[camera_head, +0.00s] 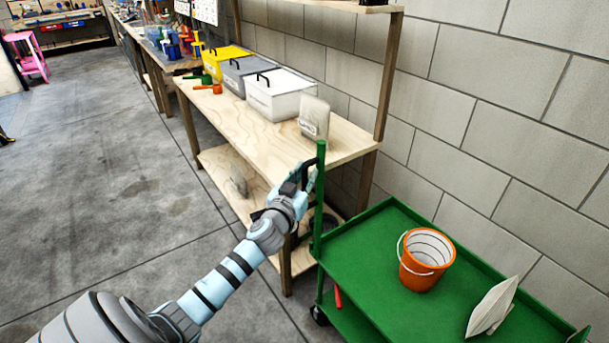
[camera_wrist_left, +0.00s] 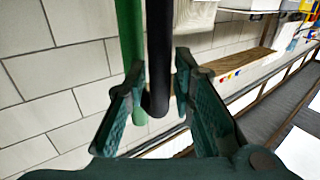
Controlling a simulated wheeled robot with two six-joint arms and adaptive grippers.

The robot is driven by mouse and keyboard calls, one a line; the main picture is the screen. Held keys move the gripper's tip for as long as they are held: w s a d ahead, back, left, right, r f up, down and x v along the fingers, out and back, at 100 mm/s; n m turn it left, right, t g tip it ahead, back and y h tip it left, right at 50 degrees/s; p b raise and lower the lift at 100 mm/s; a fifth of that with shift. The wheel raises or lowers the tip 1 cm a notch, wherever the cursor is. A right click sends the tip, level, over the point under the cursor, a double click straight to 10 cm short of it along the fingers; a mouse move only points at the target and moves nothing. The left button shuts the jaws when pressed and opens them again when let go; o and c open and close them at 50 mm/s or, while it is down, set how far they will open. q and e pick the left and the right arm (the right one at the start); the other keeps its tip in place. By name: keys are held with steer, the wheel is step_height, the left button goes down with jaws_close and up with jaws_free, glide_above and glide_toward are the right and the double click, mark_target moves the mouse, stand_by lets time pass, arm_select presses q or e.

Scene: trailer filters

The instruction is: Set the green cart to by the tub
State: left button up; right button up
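The green cart (camera_head: 365,242) stands at the lower right of the head view, beside the wooden bench and near the wall. It carries an orange bucket (camera_head: 423,268) and a pale bag (camera_head: 492,307). My left gripper (camera_head: 305,178) is at the cart's green corner post (camera_head: 319,212). In the left wrist view, the black handle (camera_wrist_left: 160,50) runs between the fingers of my left gripper (camera_wrist_left: 160,92), with small gaps on both sides, so it looks open around the handle. The green post shows behind it. My right gripper is out of view. No thing is clearly identifiable as the tub.
A wooden bench (camera_head: 225,115) holds yellow (camera_head: 222,55), grey (camera_head: 248,68) and white boxes (camera_head: 283,95), plus a pale upright pack (camera_head: 314,117). A block wall (camera_head: 480,120) closes the right side. The concrete floor (camera_head: 100,190) on the left is clear. A pink stand (camera_head: 30,60) is far left.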

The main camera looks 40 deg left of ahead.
arm_select(q)
jaws_close()
steer(key=shift+d+f, duration=0.1)
steer(key=shift+f, duration=0.05)
